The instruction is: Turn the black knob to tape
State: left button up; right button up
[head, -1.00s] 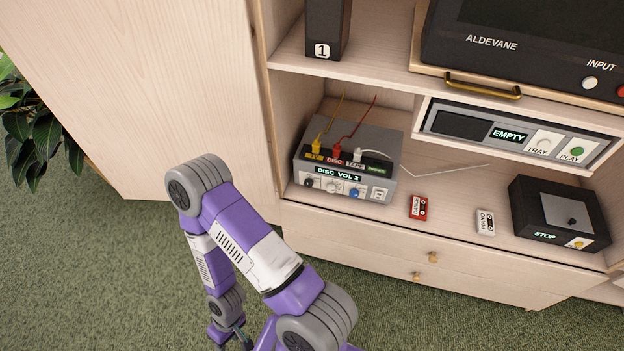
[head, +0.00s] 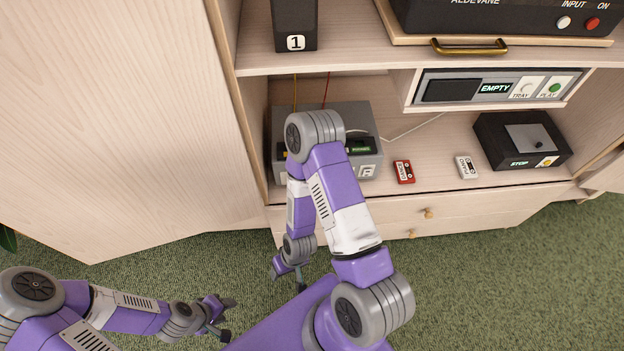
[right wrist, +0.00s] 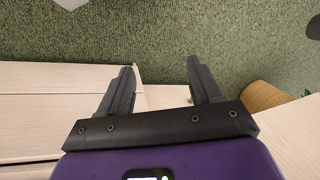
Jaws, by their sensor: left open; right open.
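The grey box (head: 353,112) with cables stands on the left of the open shelf in the head view. My right gripper (head: 288,278) is below the elbow of that arm, in front of the cabinet's lower part and apart from the box. In the right wrist view its fingers (right wrist: 160,68) are spread with nothing between them. My left gripper (head: 227,319) is open and empty over the carpet at the lower left, far from the box.
A black unit (head: 495,140) marked STOP is farther right. A player (head: 450,91) reading EMPTY hangs above. A tall pale panel (head: 120,120) is at the left.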

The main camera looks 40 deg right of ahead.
jog(key=w+d+f+n+t+h+b, duration=0.1)
jog(key=w+d+f+n+t+h, duration=0.15)
jog(key=d+n+h, duration=0.35)
jog(key=w+d+f+n+t+h, duration=0.15)
jog(key=d+f+n, duration=0.25)
jog(key=d, duration=0.4)
jog(key=w+d+r+n+t+b, duration=0.1)
jog(key=w+d+r+n+t, duration=0.1)
jog(key=w+r+n+t, duration=0.9)
jog(key=shift+n+g, duration=0.5)
jog(key=shift+n, duration=0.2)
jog(key=x, duration=0.2)
jog(key=b+x, duration=0.1)
jog(key=x, duration=0.2)
jog(key=f+x, duration=0.1)
jog(key=x, duration=0.1)
jog(key=shift+w+d+f+b, duration=0.1)
jog(key=shift+w+d+b, duration=0.15)
jog(key=shift+b, duration=0.15)
jog(key=c, duration=1.1)
jog(key=shift+o, duration=0.2)
